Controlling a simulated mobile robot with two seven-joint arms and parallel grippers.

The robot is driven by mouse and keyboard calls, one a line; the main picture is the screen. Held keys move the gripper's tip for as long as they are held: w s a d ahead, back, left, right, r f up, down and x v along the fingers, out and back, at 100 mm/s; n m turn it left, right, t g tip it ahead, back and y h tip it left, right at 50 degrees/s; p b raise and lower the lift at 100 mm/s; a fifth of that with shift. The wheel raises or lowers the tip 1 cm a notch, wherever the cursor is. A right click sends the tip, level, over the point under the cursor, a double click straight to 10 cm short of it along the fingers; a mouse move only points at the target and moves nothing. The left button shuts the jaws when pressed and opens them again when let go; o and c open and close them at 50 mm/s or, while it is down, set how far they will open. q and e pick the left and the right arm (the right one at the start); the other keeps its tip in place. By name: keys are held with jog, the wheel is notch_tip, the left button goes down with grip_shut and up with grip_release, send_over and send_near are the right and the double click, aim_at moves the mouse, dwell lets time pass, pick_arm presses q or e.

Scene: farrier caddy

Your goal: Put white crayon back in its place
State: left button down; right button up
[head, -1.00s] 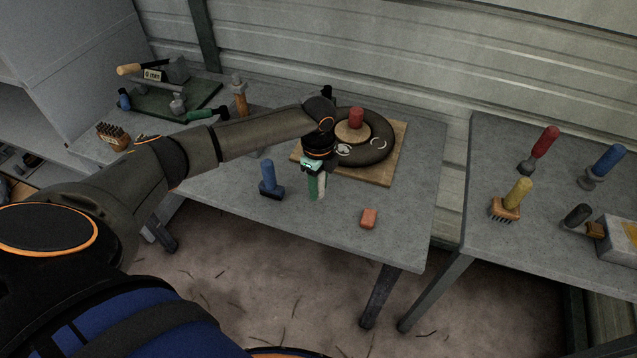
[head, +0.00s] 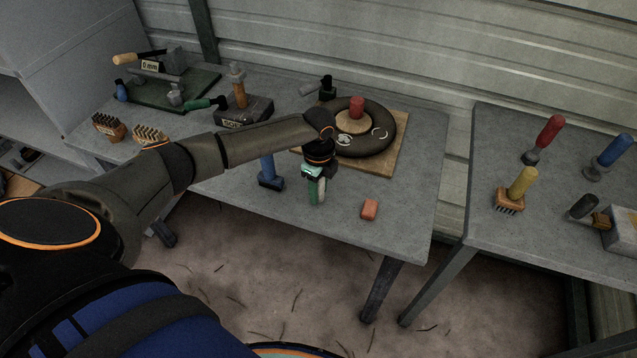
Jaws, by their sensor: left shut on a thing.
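My left gripper (head: 317,188) points down over the middle table, close to its top. It is shut on a small upright white piece (head: 322,190), which looks like the white crayon. A green strip (head: 311,193) shows right beside the white piece; I cannot tell if it is a second crayon or part of the gripper. I cannot tell whether the lower end touches the tabletop. My right gripper is out of view.
A blue-handled brush (head: 268,178) stands just left of the gripper, partly behind my arm. An orange block (head: 369,209) lies to the right. Behind is a dark ring (head: 387,117) on a wooden board (head: 398,155).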

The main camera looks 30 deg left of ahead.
pick_arm(q)
jog(key=shift+f, duration=0.45)
jog(key=shift+c, duration=2.1)
grip_release()
notch_tip(320, 180, up, 12)
jog(key=shift+r, duration=0.25)
notch_tip(320, 180, up, 3)
jog(key=p, duration=0.2)
jog(key=shift+f+p, duration=0.15)
jog(key=shift+p, duration=0.2)
jog(key=shift+r, duration=0.9)
